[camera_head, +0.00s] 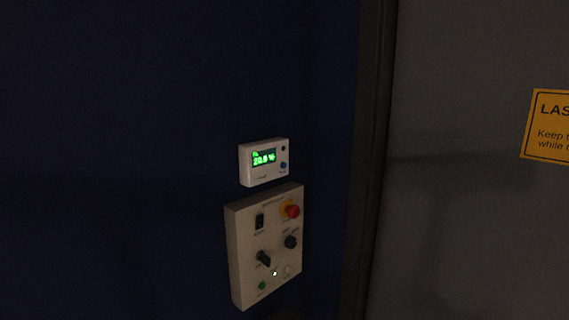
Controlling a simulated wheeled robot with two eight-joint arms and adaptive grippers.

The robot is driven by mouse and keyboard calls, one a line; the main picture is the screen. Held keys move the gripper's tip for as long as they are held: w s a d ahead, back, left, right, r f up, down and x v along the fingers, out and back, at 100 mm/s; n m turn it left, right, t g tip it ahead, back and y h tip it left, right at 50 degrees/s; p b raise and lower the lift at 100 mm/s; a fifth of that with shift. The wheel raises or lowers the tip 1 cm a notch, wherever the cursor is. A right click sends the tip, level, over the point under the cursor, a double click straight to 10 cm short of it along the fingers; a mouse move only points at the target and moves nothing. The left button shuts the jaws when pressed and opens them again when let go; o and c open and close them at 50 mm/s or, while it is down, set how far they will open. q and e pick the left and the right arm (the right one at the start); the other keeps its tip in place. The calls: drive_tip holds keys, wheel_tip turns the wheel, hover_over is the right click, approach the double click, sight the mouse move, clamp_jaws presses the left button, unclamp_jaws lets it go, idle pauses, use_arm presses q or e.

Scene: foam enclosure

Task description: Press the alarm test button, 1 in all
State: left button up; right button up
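A small white monitor box (247,171) is fixed to the dark blue wall. Its green lit display (264,157) seems to read about 20.8. To the right of the display are a small dark round spot (283,149) and a blue button (283,166); their labels are too small to read, so I cannot tell for sure which is the alarm test button. Neither of my grippers is in view.
Below the box is a beige control panel (240,240) with a red knob on yellow (291,211), a black rocker switch (260,221), black knobs, and a green button (262,286). A dark vertical frame (372,150) and a grey panel with a yellow warning sign (548,126) stand right.

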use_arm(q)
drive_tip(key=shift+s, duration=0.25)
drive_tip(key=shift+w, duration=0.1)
